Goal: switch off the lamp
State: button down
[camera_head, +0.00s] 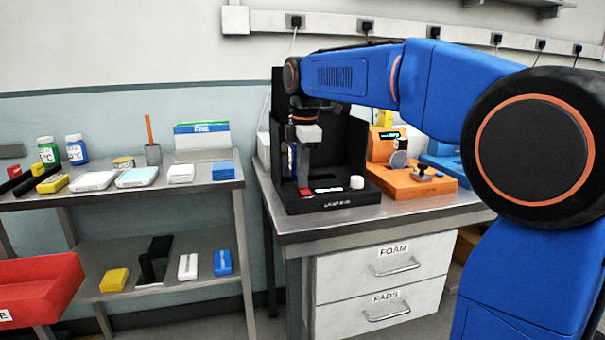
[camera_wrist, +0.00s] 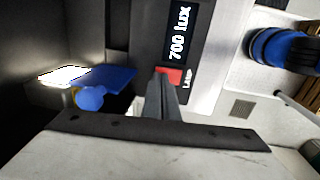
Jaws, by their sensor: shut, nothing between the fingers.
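The lamp station (camera_head: 345,135) is a black open booth on the metal bench, with a label on its front edge. In the wrist view its dark panel has a display (camera_wrist: 180,32) reading "700 lux" and a red switch (camera_wrist: 169,76) beside the word LAMP. A bright lit patch (camera_wrist: 62,76) shows at left. My gripper (camera_head: 304,188) points down inside the booth's left side. In the wrist view my gripper (camera_wrist: 158,82) is shut and empty, its tips right at the red switch and partly covering it. I cannot tell whether they touch.
A blue piece (camera_wrist: 90,98) is near the lit patch. A white round item (camera_head: 357,182) is on the booth's base. An orange machine (camera_head: 410,175) stands close at right. A shelf (camera_head: 130,198) with boxes and bottles is at left, beyond a gap.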

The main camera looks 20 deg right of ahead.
jog(key=shift+f, duration=0.2)
dwell(0.4)
jog(key=shift+s, duration=0.7)
jog(key=shift+r, duration=0.15)
jog(key=shift+s+r, duration=0.1)
jog(key=shift+r, duration=0.35)
notch_tip(320, 180, up, 13)
jog(key=s, duration=0.1)
jog(key=shift+s, duration=0.3)
